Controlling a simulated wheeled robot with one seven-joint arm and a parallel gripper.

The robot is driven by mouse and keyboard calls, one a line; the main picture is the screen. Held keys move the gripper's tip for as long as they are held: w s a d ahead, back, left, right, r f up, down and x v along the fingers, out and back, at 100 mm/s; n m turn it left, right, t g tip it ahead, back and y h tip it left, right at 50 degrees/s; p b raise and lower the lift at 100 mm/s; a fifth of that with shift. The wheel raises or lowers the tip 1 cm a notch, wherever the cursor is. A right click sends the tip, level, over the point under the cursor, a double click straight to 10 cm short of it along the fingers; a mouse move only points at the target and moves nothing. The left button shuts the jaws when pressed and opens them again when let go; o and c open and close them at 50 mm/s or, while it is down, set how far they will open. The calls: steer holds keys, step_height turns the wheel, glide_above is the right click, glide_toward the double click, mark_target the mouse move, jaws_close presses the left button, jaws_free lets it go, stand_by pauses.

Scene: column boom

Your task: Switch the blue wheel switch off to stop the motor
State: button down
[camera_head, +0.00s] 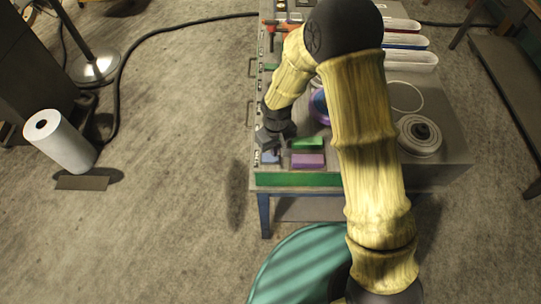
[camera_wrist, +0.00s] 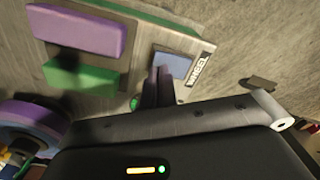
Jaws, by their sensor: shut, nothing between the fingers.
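The blue wheel switch (camera_wrist: 177,65) is a flat blue rectangle set in the bench top near its edge, beside a label reading WHEEL (camera_wrist: 200,70). It also shows in the head view (camera_head: 269,158) at the near left corner of the bench. My gripper (camera_wrist: 159,71) is shut and empty. Its fingertips overlap the left part of the blue switch in the wrist view; I cannot tell whether they touch it. In the head view my gripper (camera_head: 268,143) is just beyond the switch. A small green round spot (camera_wrist: 134,103) shows beside the fingers.
A purple block (camera_head: 308,160) and a green block (camera_head: 307,143) lie right of the switch. A white roll (camera_head: 60,141) stands on the floor at left, where the floor is mostly free.

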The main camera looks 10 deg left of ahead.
steer(key=shift+f+b, duration=0.75)
steer(key=shift+f, duration=0.2)
stand_by(0.8)
steer(key=shift+r, duration=0.1)
steer(key=shift+r+p, duration=2.5)
steer(key=shift+r, duration=1)
